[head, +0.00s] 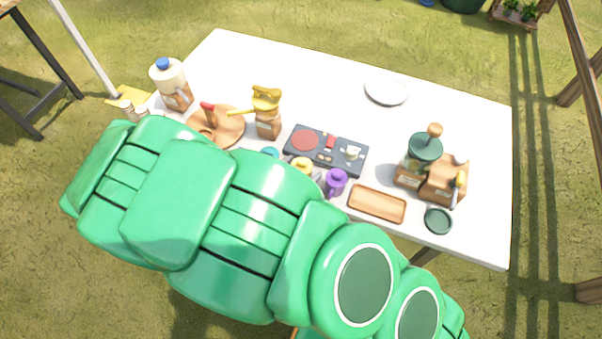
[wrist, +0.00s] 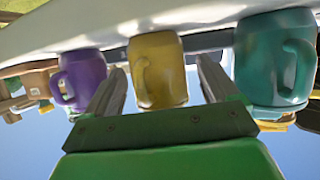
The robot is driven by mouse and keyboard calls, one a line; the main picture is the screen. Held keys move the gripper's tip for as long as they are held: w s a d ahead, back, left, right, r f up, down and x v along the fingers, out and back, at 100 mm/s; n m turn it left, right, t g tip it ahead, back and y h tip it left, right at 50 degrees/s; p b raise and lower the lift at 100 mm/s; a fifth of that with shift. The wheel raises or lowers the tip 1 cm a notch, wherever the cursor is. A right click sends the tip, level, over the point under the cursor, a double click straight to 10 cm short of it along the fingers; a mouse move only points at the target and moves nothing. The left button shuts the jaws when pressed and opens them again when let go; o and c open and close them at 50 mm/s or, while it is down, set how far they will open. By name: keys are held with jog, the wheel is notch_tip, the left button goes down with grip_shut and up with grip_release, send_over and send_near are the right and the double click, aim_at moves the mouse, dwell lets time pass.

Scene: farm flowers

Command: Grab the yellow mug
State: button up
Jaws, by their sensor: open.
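The yellow mug (head: 302,164) stands near the front edge of the white table in the head view, partly hidden by my green arm. In the wrist view, which is upside down, the yellow mug (wrist: 157,72) is centred, its handle toward the left. My gripper (wrist: 160,78) is open, with one finger on each side of the yellow mug in the picture. Gaps show on both sides; I cannot tell how deep the mug sits between the fingers. My gripper is hidden behind my arm in the head view.
A purple mug (wrist: 84,80) and a teal mug (wrist: 275,62) flank the yellow one closely. Behind them on the white table (head: 440,100) is a dark cooktop (head: 325,150). A wooden tray (head: 377,204) lies to the right. The table's back right is mostly clear.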

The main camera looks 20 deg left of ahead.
jog(key=shift+w+d+f, duration=0.1)
jog(key=shift+w+f, duration=0.05)
jog(key=shift+w, duration=0.15)
jog(key=c, duration=1.1)
jog(key=shift+c, duration=0.2)
jog(key=shift+r, duration=0.2)
jog(key=shift+r, duration=4.85)
